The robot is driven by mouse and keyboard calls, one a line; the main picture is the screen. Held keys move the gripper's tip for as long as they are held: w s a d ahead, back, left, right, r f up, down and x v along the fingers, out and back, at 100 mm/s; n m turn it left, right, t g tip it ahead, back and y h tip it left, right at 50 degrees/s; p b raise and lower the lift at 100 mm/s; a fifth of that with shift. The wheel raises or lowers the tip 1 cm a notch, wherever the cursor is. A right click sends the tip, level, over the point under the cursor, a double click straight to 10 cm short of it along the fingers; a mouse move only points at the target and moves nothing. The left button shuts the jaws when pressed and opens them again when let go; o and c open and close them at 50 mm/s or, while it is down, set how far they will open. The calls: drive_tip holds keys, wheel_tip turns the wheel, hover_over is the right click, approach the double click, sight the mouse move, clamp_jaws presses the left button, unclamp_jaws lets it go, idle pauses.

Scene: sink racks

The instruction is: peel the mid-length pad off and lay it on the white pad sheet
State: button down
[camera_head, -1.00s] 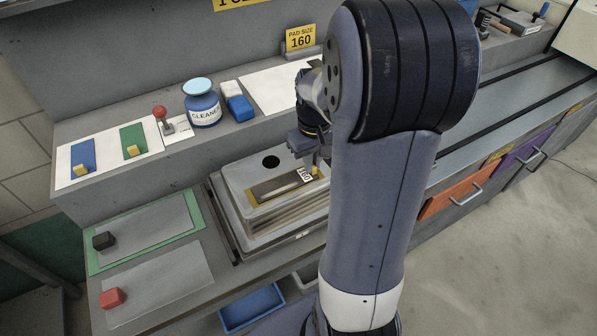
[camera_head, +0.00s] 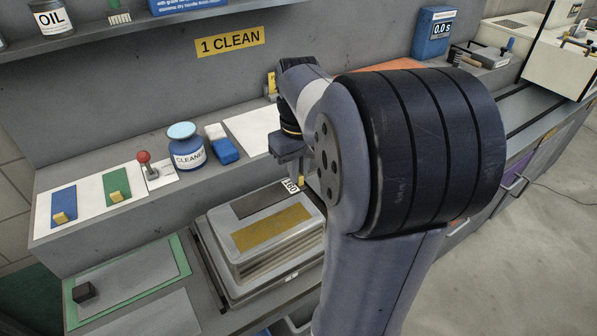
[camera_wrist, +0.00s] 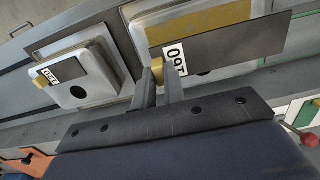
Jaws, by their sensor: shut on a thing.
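The dark grey pad (camera_head: 262,199) with a white "160" label (camera_head: 290,186) is off the yellow patch (camera_head: 272,228) on the metal block's top and appears raised behind it. It also shows in the wrist view (camera_wrist: 232,45). My gripper (camera_head: 300,192) is shut on the pad's yellow end tab (camera_wrist: 157,70), beside the label; the arm partly hides the fingers in the head view. A bare white sheet (camera_head: 248,130) lies on the ledge behind. Another white sheet (camera_head: 88,190) at the left bears a blue pad (camera_head: 63,203) and a green pad (camera_head: 117,184), both with yellow tabs.
A cleaner jar (camera_head: 187,150), a red-knobbed lever (camera_head: 144,158) and a blue-and-white block (camera_head: 222,145) stand along the ledge. The wrist view shows a second metal block (camera_wrist: 80,95) with a labelled dark pad. My arm covers the right middle of the head view.

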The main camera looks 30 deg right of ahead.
drive_tip(key=shift+r+p, duration=2.95)
drive_tip(key=shift+r, duration=0.1)
drive_tip(key=shift+f, duration=0.1)
